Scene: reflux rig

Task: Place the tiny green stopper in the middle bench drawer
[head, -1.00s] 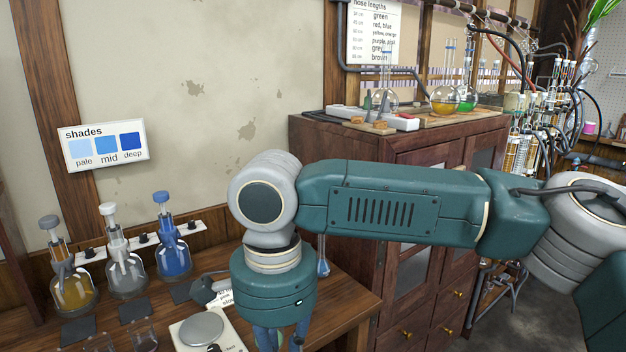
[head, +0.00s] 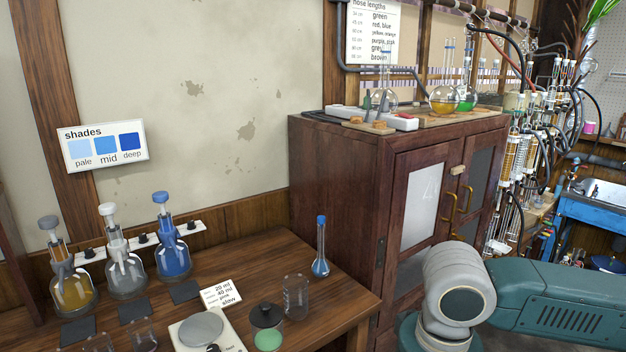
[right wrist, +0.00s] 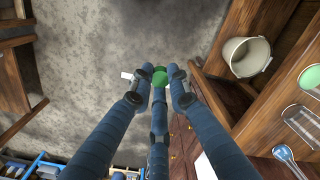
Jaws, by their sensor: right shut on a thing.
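In the right wrist view my right gripper (right wrist: 156,77) is shut on the small green stopper (right wrist: 160,76), held between its fingertips above the grey floor. The fingers partly cover the stopper. A reddish-brown front with small brass knobs (right wrist: 182,142) shows beside and beyond the fingers; I cannot tell which drawer is the middle one. In the head view my right arm hides the lower part of the dark wooden cabinet (head: 335,175), and the right gripper is out of that picture. My left gripper is in neither view.
The wooden bench (head: 250,262) carries stoppered bottles, a balance (head: 200,330), a beaker (head: 296,298) and a blue-stoppered flask (head: 320,265). A pale bucket (right wrist: 246,57) stands by wooden beams in the right wrist view. Open floor lies below the gripper.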

